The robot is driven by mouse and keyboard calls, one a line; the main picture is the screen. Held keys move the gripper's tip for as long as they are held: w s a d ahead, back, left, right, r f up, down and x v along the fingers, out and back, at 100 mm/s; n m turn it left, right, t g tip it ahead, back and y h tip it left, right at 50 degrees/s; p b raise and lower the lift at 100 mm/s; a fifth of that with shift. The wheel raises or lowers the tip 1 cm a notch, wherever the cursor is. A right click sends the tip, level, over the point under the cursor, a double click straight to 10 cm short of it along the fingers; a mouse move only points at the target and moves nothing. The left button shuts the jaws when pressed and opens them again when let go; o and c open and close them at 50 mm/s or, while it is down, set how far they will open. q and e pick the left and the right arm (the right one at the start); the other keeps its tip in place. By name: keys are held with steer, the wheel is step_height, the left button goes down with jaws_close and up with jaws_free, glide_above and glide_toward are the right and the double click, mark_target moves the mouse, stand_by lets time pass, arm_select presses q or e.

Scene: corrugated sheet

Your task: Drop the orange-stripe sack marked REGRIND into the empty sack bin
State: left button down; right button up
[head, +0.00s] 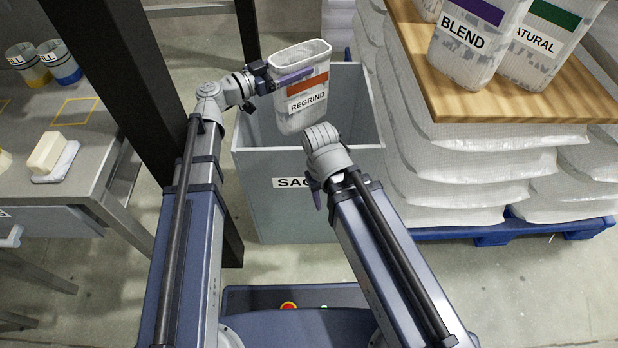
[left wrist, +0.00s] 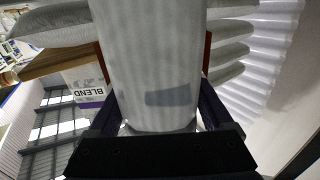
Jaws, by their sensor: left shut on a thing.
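The white REGRIND sack (head: 302,88) with an orange stripe is upright above the open top of the grey sack bin (head: 261,166). My left gripper (head: 290,76) is shut on the sack near its top. In the left wrist view the sack (left wrist: 152,60) fills the space between the fingers of my left gripper (left wrist: 155,110). The bin's label is partly covered by my right arm, and its inside is mostly hidden by the sack. My right arm's end is at the bin's front right; its fingertips are hidden, so I cannot tell its opening.
A wooden board (head: 470,133) on stacked white sacks holds the purple-stripe BLEND sack (head: 468,42) and the green-stripe NATURAL sack (head: 540,45), right of the bin. A dark post (head: 150,85) stands close left of my left arm. A metal table (head: 95,165) is at the left.

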arm_select(q)
steer(key=shift+f+b, duration=0.35)
steer(key=shift+f, duration=0.35)
arm_select(e)
steer(key=shift+f, duration=0.7)
arm_select(q)
jaws_free()
steer(key=shift+r, duration=0.2)
arm_select(e)
steer(key=shift+r, duration=0.15)
arm_select(q)
step_height(320, 180, up, 10)
steer(key=p, duration=1)
steer(key=shift+f, duration=0.1)
arm_select(e)
step_height(320, 180, up, 10)
